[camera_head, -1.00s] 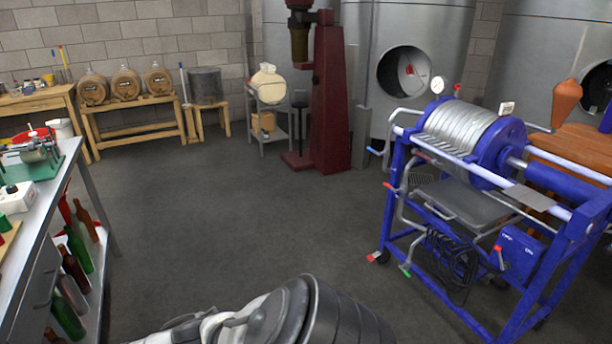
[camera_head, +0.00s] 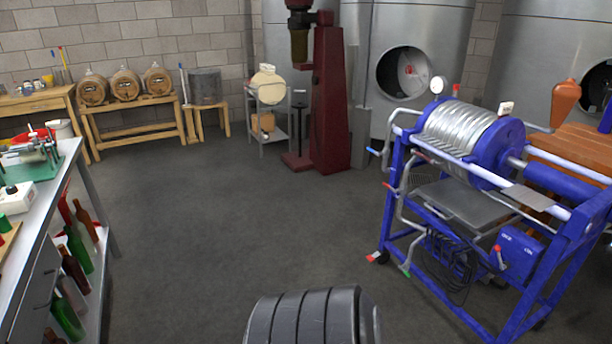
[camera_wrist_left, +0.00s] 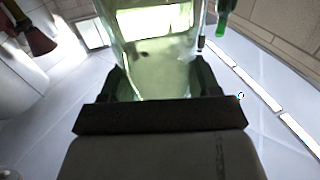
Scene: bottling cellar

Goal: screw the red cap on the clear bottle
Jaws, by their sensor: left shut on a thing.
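In the left wrist view my left gripper (camera_wrist_left: 161,84) is shut on a see-through glass bottle (camera_wrist_left: 155,48) with a pale green tint. One dark finger is on each side of the glass. The bottle fills the top middle of that view, and its upper end is cut off by the frame edge. No red cap can be made out in either current view. Neither gripper shows in the head view. My right gripper is not in view.
A grey workbench (camera_head: 42,232) stands at left, with several bottles on its lower shelf (camera_head: 92,318). A blue-framed machine (camera_head: 520,250) stands at right. A dark red column machine (camera_head: 330,100) and barrels (camera_head: 125,85) are at the back. The middle floor (camera_head: 210,220) is clear.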

